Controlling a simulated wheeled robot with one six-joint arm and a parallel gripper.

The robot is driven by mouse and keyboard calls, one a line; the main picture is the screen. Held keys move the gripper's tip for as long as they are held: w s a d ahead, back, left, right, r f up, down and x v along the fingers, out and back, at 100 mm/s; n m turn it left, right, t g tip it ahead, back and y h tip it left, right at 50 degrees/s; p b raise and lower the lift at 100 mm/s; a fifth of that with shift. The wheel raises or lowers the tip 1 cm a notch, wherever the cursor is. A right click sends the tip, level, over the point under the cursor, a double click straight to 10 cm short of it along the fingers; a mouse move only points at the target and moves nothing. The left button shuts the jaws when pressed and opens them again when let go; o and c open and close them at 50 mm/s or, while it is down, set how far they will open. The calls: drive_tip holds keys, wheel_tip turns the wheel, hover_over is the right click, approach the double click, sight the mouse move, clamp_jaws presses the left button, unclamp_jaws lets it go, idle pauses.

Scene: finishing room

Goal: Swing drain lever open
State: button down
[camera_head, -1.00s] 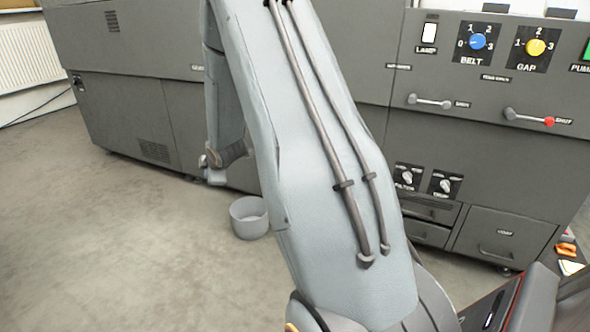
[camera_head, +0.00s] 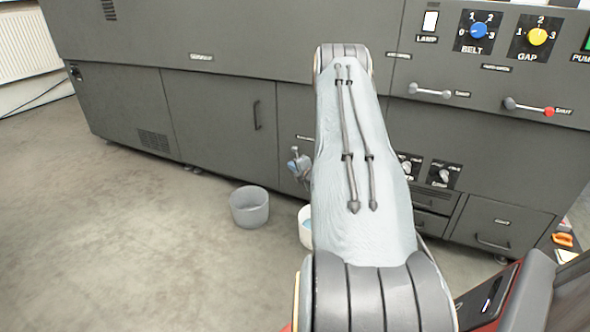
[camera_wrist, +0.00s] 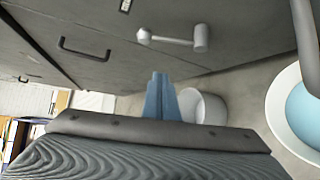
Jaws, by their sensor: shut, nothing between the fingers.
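The drain lever shows in the wrist view as a pale grey bar (camera_wrist: 172,41) with a round knob at its left end and a thicker hub at its right end, on the dark cabinet front. My gripper (camera_wrist: 159,76) shows as two blue fingers pressed together, empty. The fingertips point towards the lever and sit below its middle in the picture, apparently apart from it. In the head view my arm hides most of that area. A small grey and bluish shape shows left of the arm, and I cannot tell lever from gripper there.
A grey bin (camera_head: 249,208) stands on the floor before the cabinet. A white bucket with blue contents (camera_wrist: 276,115) is beside it, partly behind my arm. A black door handle (camera_wrist: 82,50) is left of the lever. Floor at the left is clear.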

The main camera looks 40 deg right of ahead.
drive_tip(key=w+d+b, duration=0.3)
drive_tip(key=d, duration=0.2)
drive_tip(key=shift+w+f, duration=0.3)
drive_tip(key=shift+w, duration=0.05)
